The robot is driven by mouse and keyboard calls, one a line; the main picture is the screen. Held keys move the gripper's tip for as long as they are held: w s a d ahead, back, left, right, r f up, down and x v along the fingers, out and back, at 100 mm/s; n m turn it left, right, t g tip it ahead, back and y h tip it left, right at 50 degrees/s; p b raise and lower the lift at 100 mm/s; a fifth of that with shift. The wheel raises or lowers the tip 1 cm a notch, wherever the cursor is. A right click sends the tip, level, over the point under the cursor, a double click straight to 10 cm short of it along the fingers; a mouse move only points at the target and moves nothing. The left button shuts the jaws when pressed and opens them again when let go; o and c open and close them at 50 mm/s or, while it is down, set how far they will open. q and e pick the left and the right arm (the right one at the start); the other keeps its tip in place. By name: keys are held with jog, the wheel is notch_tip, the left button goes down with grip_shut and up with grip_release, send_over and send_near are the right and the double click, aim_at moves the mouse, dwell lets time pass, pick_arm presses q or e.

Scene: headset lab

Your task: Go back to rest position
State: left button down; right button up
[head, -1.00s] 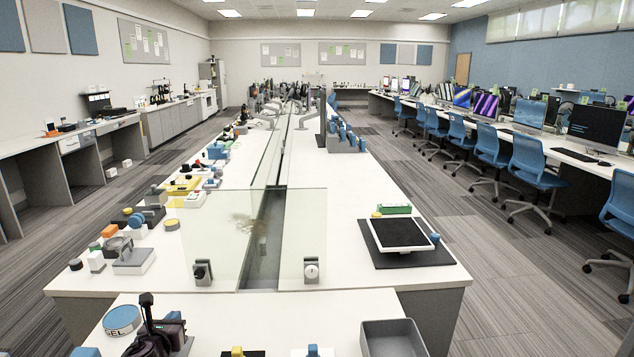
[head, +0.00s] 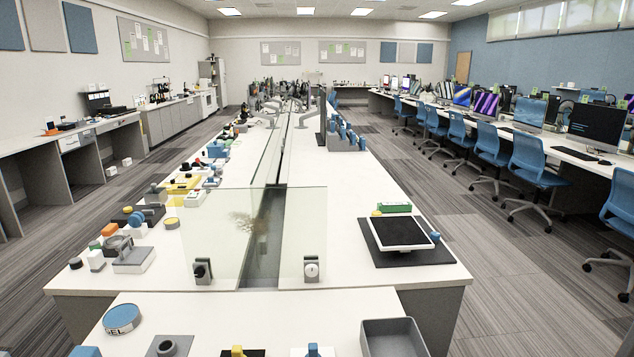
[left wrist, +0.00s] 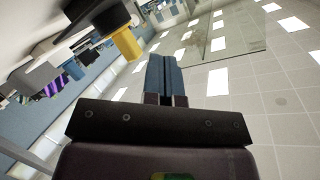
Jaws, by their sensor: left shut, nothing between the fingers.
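My left gripper (left wrist: 166,75) shows in the left wrist view, its two blue-grey fingers together with nothing between them. It is out of the head view. The wrist view is steeply tilted and shows ceiling panels behind the fingers. A yellow part (left wrist: 127,43) under a dark shape appears to the upper left of the fingers there, apart from them. My right gripper is in neither view.
The near bench holds a round blue-topped tin (head: 122,319), a grey block (head: 167,346), a yellow knob (head: 237,351), a blue knob (head: 313,350) and a grey tray (head: 392,340). Glass panels (head: 306,240) stand on the long bench behind.

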pick_arm(q)
jog(key=s+a+f+n+g+y, duration=0.1)
jog(key=s+f+n, duration=0.2)
jog(key=s, duration=0.5)
jog(key=s+a+f+n+g, duration=0.1)
jog(key=s+f+n, duration=0.1)
jog(key=s, duration=0.7)
jog(key=s+a+f+n+g+y, duration=0.1)
jog(key=s+f+n, duration=0.2)
jog(key=s, duration=0.6)
notch_tip(320, 180, down, 2)
jog(key=shift+f+n+g+y, duration=0.1)
jog(key=shift+n+g+y, duration=0.2)
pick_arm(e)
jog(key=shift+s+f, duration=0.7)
pick_arm(q)
jog(key=shift+a, duration=0.1)
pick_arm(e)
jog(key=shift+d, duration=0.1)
